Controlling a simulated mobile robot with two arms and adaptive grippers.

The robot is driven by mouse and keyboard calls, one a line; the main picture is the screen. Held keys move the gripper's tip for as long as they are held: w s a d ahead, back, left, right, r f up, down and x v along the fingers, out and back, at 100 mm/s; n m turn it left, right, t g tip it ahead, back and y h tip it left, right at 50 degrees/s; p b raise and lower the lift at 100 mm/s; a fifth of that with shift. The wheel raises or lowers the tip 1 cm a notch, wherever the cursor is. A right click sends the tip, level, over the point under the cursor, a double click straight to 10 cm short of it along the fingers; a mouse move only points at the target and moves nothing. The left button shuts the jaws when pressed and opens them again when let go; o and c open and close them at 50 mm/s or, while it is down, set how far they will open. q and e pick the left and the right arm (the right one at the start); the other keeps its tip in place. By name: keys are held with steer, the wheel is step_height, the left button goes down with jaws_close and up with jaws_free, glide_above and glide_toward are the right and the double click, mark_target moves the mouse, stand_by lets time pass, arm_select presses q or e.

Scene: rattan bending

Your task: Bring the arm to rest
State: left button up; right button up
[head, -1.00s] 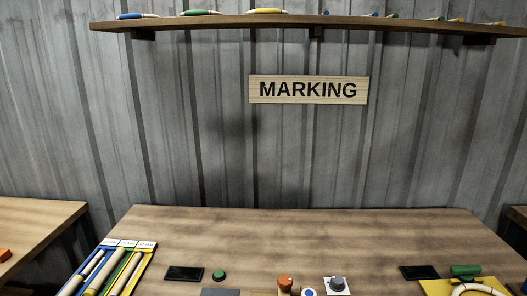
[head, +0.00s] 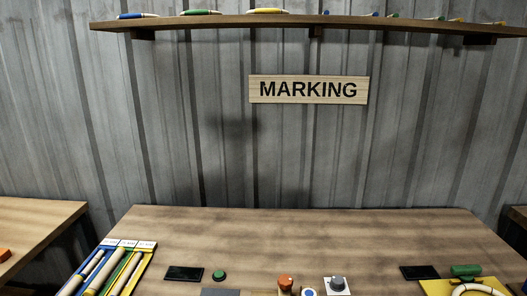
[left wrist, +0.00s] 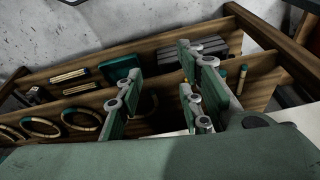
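My left gripper (left wrist: 162,78) shows only in the left wrist view. Its two green-and-grey fingers stand apart with a clear gap, and I see nothing held between them. Behind the fingers is a wooden shelf unit (left wrist: 75,54). No arm of mine shows in the head view, and my right gripper is in neither view.
The marking table (head: 300,230) carries a tray of rods (head: 132,258), a green button (head: 219,275), an orange-topped knob (head: 285,282), a grey dial (head: 337,284) and a yellow plate (head: 435,287). Its middle is clear. Rattan rings (left wrist: 82,110) lie on the shelf unit.

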arm_select(q)
steer(key=s+a+f+g, duration=0.1)
steer(key=s+f, duration=0.4)
steer(key=f, duration=0.8)
steer(key=s+f+g, duration=0.1)
steer(key=s+f, duration=0.4)
steer(key=f, duration=0.9)
steer(key=s+a+f, duration=0.2)
steer(key=s+f, duration=0.4)
steer(key=s, duration=0.3)
steer(key=shift+s, duration=0.2)
